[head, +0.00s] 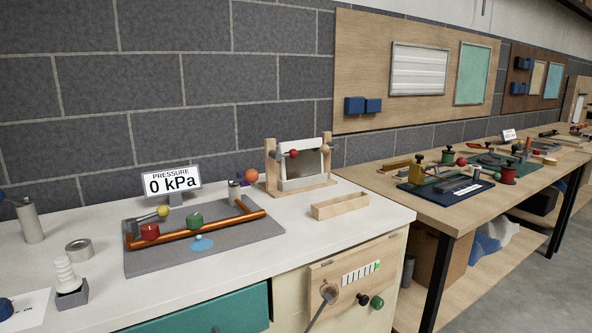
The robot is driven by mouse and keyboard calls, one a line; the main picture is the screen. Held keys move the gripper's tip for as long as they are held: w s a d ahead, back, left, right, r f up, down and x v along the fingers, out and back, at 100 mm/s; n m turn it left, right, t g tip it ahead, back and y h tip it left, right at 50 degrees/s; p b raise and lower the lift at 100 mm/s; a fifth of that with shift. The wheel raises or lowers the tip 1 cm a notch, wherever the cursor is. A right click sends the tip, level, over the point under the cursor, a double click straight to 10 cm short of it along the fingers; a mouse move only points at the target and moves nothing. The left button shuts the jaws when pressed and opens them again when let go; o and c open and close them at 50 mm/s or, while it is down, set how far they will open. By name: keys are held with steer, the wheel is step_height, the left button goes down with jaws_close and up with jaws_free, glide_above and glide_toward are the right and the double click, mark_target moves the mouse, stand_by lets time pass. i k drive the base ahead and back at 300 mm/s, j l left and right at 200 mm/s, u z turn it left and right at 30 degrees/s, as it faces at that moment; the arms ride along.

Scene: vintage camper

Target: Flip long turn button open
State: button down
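I cannot make out for sure which part is the long turn button. A wooden stand (272,168) at the back of the white counter holds a pale panel with a dark window. A red knob (294,154) and a tan knob (325,149) sit across its front, with a grey bar near the red one. The panel looks upright in its frame. On the counter's front, a wooden plate (330,273) carries a grey round piece with a bar (328,293), a black knob (363,299) and a green knob (377,302). My gripper is not in view.
A grey board with a copper pipe (190,237) and coloured knobs lies mid-counter, before a pressure display (171,182) reading 0 kPa. An empty wooden tray (340,205) sits near the right end. A wooden bench (419,203) with several fixtures stands to the right.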

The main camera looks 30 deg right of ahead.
mark_target(292, 154)
steer(key=l+z, duration=0.15)
steer(key=l, duration=1.25)
